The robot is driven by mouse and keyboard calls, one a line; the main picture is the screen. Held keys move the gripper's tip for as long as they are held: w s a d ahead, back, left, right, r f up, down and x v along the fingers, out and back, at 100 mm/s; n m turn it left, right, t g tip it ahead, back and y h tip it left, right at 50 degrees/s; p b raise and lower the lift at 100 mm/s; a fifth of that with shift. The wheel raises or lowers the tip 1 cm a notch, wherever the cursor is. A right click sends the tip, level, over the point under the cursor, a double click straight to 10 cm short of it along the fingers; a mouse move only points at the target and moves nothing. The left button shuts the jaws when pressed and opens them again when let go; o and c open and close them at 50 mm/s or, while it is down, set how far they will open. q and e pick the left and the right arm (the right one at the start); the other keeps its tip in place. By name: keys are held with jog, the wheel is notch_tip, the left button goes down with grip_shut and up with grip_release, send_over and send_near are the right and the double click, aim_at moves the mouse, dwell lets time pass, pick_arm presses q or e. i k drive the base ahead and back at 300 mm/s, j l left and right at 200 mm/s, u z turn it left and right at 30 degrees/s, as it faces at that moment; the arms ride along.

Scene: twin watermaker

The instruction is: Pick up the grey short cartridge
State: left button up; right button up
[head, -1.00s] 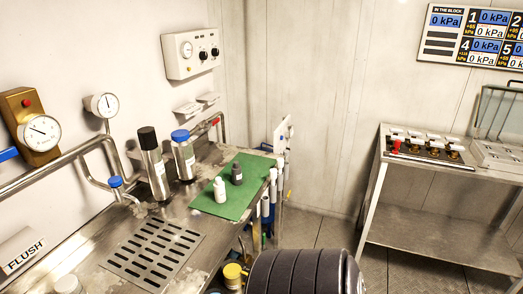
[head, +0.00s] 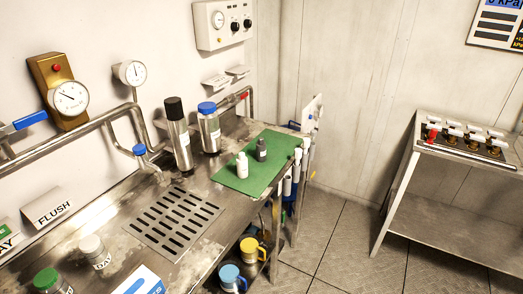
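A small dark grey cartridge (head: 262,151) stands upright on the green mat (head: 262,184) at the right end of the steel counter. A small white cartridge (head: 242,166) of similar shape stands just in front of it and to its left, apart from it. Neither of my grippers is in view.
Two tall steel cylinders, one black-capped (head: 178,138) and one blue-capped (head: 209,133), stand left of the mat. A drain grate (head: 172,222) lies in front. Pipes and gauges line the wall. Yellow (head: 251,250) and blue (head: 230,277) jugs sit below the counter. Open floor lies right.

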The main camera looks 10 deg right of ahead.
aim_at(260, 146)
jog(key=z, duration=0.2)
jog(key=i+l+u, duration=0.1)
jog(key=l, duration=0.25)
jog(key=i+l+u, duration=0.15)
jog(key=i+l, duration=0.15)
jog(key=i+l+u, duration=0.1)
jog(key=l, duration=0.35)
jog(key=i+l+u, duration=0.15)
jog(key=l, duration=0.25)
jog(key=i+l+u, duration=0.1)
jog(key=l, duration=0.3)
jog(key=i, duration=0.1)
